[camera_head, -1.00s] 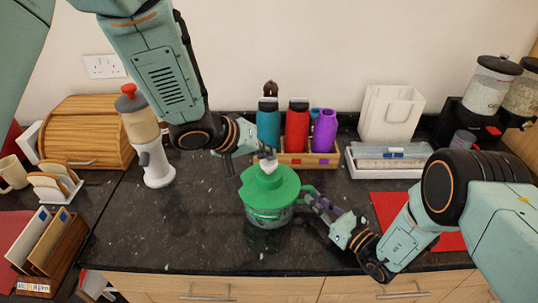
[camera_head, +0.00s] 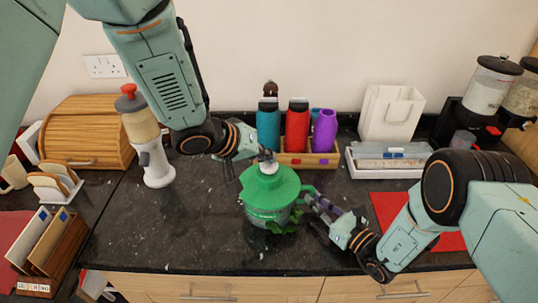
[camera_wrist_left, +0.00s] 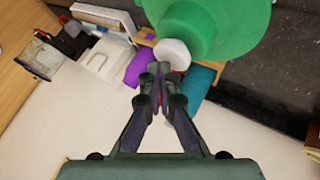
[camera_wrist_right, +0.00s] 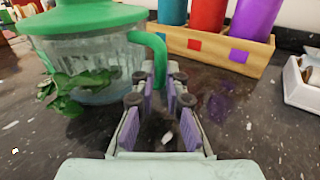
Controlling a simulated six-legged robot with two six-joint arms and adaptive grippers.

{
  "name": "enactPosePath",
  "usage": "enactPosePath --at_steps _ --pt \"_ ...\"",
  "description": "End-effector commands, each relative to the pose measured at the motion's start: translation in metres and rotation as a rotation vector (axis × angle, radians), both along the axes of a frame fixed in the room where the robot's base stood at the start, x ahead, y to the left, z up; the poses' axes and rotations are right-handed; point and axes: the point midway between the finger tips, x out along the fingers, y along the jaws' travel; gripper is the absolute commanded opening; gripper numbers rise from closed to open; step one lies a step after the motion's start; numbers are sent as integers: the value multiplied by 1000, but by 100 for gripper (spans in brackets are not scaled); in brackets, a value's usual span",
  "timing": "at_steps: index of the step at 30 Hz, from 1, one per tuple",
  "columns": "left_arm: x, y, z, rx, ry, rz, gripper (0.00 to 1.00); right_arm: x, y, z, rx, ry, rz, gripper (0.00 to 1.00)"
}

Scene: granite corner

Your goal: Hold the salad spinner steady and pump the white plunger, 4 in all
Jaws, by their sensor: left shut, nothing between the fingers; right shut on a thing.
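In the left wrist view the closed fingertips (camera_wrist_left: 158,70) are right beside the plunger. My right gripper (camera_head: 312,195) is shut on the spinner's green side handle (camera_wrist_right: 153,52), at the spinner's right side.
A wooden rack (camera_head: 312,160) with teal, red and purple bottles stands close behind the spinner. A white tray (camera_head: 388,172) and red mat (camera_head: 385,208) lie to the right.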

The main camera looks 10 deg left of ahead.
Motion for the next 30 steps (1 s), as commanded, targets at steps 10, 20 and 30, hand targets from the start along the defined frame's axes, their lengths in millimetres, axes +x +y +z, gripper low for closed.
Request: enactPosePath --at_steps 10,20,30 --pt "-2 0 -4 3 7 0 0 1 0 2 2 -5 1 0" --pt "-1 0 8 3 4 -1 0 1 0 2 2 -5 1 0" --pt "-1 0 27 2 3 -1 0 1 0 2 2 -5 0 0"
